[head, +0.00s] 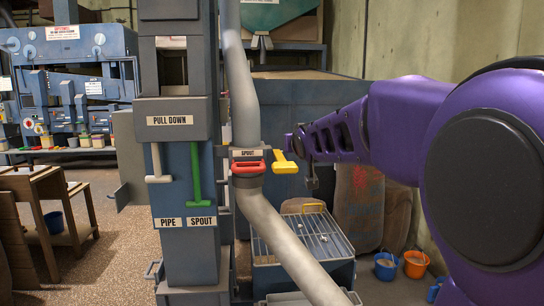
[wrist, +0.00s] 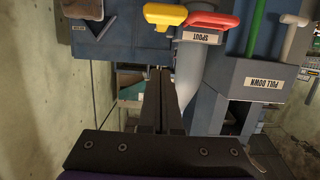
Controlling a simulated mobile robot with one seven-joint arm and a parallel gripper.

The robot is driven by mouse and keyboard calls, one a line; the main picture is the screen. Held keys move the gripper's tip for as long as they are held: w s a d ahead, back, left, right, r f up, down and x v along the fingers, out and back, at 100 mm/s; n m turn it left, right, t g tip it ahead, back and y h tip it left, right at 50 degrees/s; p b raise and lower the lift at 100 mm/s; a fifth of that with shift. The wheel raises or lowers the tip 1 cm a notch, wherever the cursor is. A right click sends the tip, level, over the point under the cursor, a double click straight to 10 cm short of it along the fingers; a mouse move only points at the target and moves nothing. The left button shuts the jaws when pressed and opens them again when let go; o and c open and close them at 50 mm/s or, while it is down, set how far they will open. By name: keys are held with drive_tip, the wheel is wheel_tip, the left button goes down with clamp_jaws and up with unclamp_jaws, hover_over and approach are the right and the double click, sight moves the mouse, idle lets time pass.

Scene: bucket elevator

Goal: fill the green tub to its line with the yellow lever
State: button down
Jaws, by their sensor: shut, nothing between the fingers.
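The yellow lever (head: 286,163) sticks out to the right of the red lever at the spout collar, with its handle roughly level. It also shows at the top of the wrist view (wrist: 164,14), where the picture is upside down. My gripper (wrist: 161,72) is shut and empty, its fingers side by side and apart from the yellow lever in that picture. In the head view the end of my purple arm is close to the yellow lever, just right of and above it; the fingers are hard to make out there. I cannot make out the green tub or its line.
A red lever (head: 248,168) sits on the grey spout pipe (head: 240,95). A green lever (head: 195,175) and a white lever (head: 155,165) are on the column. A mesh-topped bin (head: 303,240) stands below. Blue (head: 385,266) and orange (head: 416,264) buckets stand on the floor.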

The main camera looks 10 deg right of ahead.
drive_tip(key=p, duration=0.1)
hover_over(288, 166)
wheel_tip(288, 166, down, 2)
drive_tip(key=shift+s+a+f, duration=0.1)
drive_tip(key=shift+f, duration=0.05)
drive_tip(key=f, duration=0.2)
drive_tip(key=shift+w+f, duration=0.2)
drive_tip(key=shift+f, duration=0.1)
drive_tip(key=shift+f+b, duration=0.3)
drive_tip(key=shift+f, duration=0.45)
